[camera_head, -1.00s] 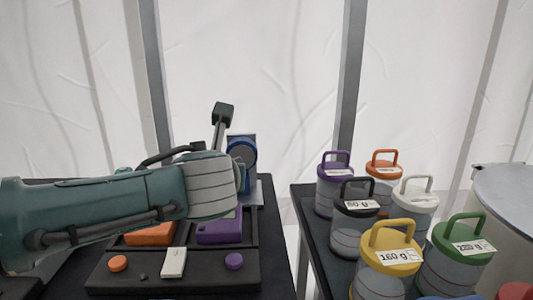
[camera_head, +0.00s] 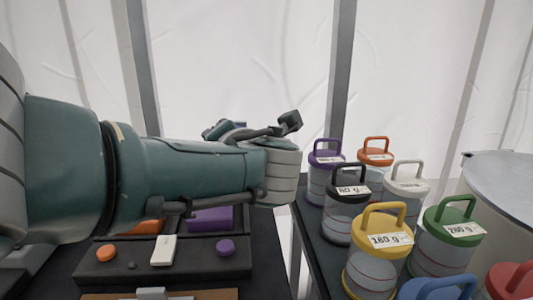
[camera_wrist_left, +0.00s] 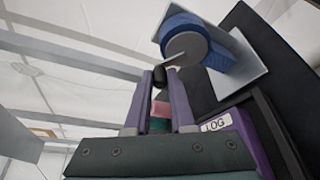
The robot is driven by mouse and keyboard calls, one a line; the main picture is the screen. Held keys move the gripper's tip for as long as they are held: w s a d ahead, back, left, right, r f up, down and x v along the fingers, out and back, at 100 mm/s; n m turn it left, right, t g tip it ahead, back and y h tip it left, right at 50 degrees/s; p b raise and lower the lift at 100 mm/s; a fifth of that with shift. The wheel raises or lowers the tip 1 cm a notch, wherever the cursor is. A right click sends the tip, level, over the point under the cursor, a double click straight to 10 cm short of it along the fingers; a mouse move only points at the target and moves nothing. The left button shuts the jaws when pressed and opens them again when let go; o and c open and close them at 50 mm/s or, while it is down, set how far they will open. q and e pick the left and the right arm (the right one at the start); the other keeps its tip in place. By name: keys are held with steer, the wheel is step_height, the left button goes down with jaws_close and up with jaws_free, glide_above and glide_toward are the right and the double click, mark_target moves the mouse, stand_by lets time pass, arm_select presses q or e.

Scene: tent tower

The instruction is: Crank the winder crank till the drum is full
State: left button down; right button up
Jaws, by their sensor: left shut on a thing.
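In the left wrist view the winder is a blue drum (camera_wrist_left: 190,24) with a grey round face on a light plate (camera_wrist_left: 228,80). A short metal crank arm (camera_wrist_left: 176,57) runs from its face to a black crank knob (camera_wrist_left: 159,76). My left gripper (camera_wrist_left: 160,80) is shut on this knob, one finger on each side. How full the drum is I cannot tell. My right gripper is not in view.
A black tray (camera_head: 200,267) with purple and orange blocks lies below my left arm. Several lidded jars, including a yellow one (camera_head: 384,240) and a green one (camera_head: 450,220), crowd the right table. A narrow gap separates the tables. A pale drum (camera_head: 505,175) stands far right.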

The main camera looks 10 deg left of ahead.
arm_select(q)
steer(key=shift+d+r+m+y+b, duration=0.15)
steer(key=shift+m+y+b, duration=0.1)
steer(key=shift+m+b, duration=0.3)
steer(key=shift+d+r+m+y+b, duration=0.15)
steer(key=shift+m+y+b, duration=0.1)
steer(key=shift+m+b, duration=0.3)
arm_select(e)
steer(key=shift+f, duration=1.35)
arm_select(q)
steer(key=shift+w, duration=0.1)
steer(key=c, duration=0.8)
jaws_free()
steer(key=shift+o, duration=0.2)
steer(key=shift+r, duration=0.1)
